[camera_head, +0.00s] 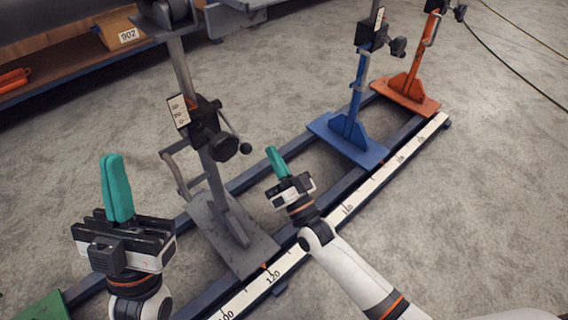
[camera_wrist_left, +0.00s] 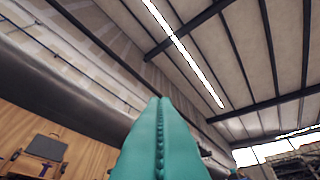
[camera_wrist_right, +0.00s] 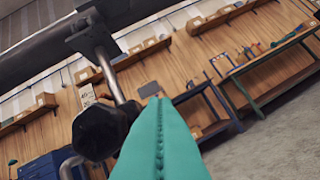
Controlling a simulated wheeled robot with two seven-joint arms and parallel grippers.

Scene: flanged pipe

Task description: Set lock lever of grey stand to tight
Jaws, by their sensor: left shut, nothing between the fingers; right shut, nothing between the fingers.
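The grey stand (camera_head: 219,170) stands on the rail in the middle-left of the head view. Its clamp block (camera_head: 205,125) is black, with a dark hand knob (camera_head: 225,147) and a label plate (camera_head: 178,110). A thin lock lever with a black ball end (camera_head: 246,148) slants down to the right from the block. My right gripper (camera_head: 271,151) has shut teal fingers and appears just right of the ball, apart from it in the picture. In the right wrist view a large dark knob (camera_wrist_right: 95,132) shows left of the fingers. My left gripper (camera_head: 113,158) is shut and empty, left of the stand.
A blue stand (camera_head: 350,130) and an orange stand (camera_head: 408,85) stand farther along the rail, which carries a number scale (camera_head: 375,182). A green base (camera_head: 45,308) shows at the lower left. A shelf with a box (camera_head: 122,32) is at the back left. The concrete floor at right is mostly clear.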

